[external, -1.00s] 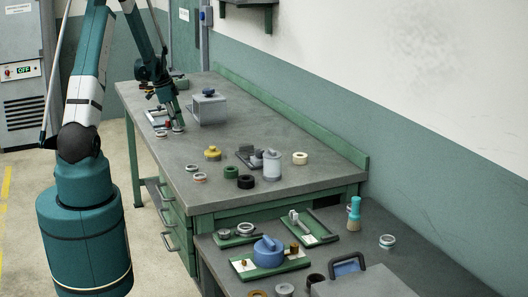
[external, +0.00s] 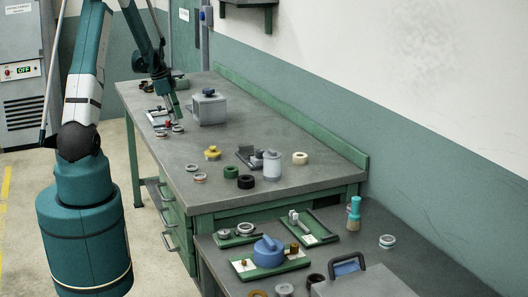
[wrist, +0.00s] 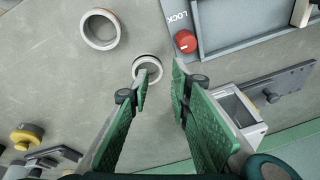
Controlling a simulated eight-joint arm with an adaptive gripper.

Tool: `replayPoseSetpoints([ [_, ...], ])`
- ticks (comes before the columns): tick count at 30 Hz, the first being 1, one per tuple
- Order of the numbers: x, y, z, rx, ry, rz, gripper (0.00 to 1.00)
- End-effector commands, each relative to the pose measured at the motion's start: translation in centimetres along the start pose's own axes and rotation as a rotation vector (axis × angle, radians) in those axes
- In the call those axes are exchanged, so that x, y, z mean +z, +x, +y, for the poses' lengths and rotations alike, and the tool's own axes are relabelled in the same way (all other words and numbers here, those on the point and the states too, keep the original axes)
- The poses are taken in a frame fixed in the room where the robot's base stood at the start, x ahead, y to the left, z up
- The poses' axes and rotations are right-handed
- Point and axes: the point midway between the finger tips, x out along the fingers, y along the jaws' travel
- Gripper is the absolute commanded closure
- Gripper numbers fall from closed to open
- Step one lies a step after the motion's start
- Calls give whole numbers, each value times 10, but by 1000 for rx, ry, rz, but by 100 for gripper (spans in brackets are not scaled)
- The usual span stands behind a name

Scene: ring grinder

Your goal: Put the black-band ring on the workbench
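A pale ring with a dark band (wrist: 147,68) lies flat in the wrist view, just beyond my fingertips; it looks like the black-band ring. In the external view it seems to be the ring (external: 178,129) on the grey workbench (external: 260,145), just below my gripper (external: 176,115). My gripper (wrist: 160,88) is open, its green fingers apart with nothing between them. A second, larger-looking pale ring (wrist: 101,29) with a reddish-brown edge lies to the left, apart from the first.
A grey tray fixture with a red knob (wrist: 186,41) lies close to the right finger. A grey box (external: 209,108) stands right of my gripper. Several rings, a yellow-topped part (external: 212,153) and a grey canister (external: 272,165) stand nearer the front. A second bench (external: 350,240) is at lower right.

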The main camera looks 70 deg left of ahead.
Motion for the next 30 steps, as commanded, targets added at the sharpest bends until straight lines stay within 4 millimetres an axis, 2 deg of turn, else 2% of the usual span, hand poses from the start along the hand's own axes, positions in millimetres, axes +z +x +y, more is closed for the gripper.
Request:
replayPoseSetpoints([
  [6, 0, -31, 0, 0, -1, 0, 79],
  [15, 0, -68, 0, 0, 1, 0, 79],
  [21, 0, -80, 0, 0, 1, 0, 79],
  [30, 0, -84, 0, 0, 1, 0, 79],
])
